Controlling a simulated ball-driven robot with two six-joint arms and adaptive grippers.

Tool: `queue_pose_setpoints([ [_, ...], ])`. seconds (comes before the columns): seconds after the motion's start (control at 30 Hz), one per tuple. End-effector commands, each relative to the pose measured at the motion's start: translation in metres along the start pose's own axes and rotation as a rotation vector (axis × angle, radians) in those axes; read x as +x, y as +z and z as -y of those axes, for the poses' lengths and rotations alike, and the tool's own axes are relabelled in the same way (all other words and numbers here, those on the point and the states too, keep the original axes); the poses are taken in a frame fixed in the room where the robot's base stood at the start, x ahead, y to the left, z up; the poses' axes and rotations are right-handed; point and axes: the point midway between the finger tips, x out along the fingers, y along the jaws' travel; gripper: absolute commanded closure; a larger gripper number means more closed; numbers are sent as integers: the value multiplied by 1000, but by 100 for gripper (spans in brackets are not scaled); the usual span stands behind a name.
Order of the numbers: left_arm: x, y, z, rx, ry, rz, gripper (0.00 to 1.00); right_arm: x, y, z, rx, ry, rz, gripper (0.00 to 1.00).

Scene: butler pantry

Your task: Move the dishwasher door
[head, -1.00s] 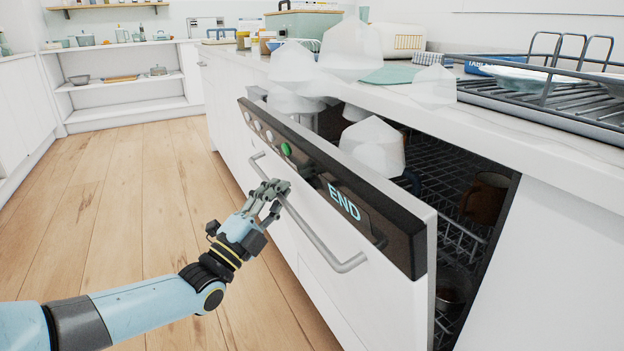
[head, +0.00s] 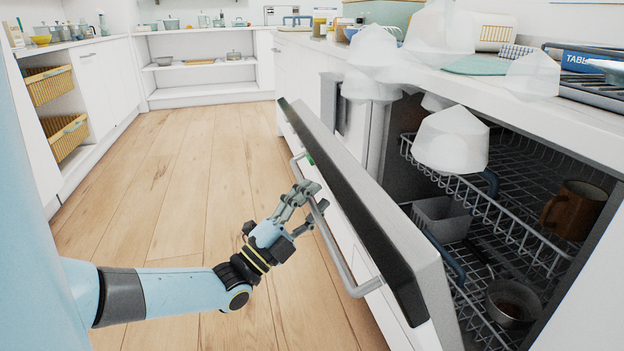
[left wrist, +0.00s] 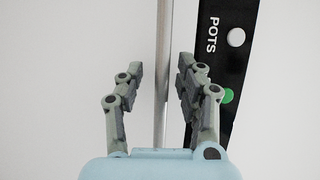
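The dishwasher door (head: 375,225) is white with a black top strip. It is tilted partly open, leaning out from the counter front, with the racks showing behind it. Its grey bar handle (head: 338,252) runs along the front face. My left gripper (head: 309,201) is at the handle. In the left wrist view, the fingers of the left gripper (left wrist: 160,90) stand on either side of the handle bar (left wrist: 163,60), with gaps on both sides. The door's control strip (left wrist: 229,60) shows "POTS" and a green button there. My right gripper is not in view.
Inside the dishwasher are a wire rack (head: 500,228), a brown mug (head: 573,209), a grey basket (head: 441,218) and a metal bowl (head: 513,303). Pale translucent shapes (head: 450,140) hang above the opening. The wooden floor (head: 165,180) in front of the door is clear.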

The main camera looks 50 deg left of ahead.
Motion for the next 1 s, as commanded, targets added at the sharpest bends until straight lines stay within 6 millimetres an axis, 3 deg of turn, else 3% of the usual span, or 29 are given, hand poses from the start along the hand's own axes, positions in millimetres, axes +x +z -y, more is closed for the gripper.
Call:
queue_pose_setpoints([
  [0.27, -5, 0, 0, 1, 0, 0, 64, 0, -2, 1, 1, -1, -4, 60],
  [0.7, -93, 0, -1, 1, 3, 1, 64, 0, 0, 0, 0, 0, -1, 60],
  [1.0, -120, 0, 0, 0, -1, 0, 64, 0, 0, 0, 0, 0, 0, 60],
])
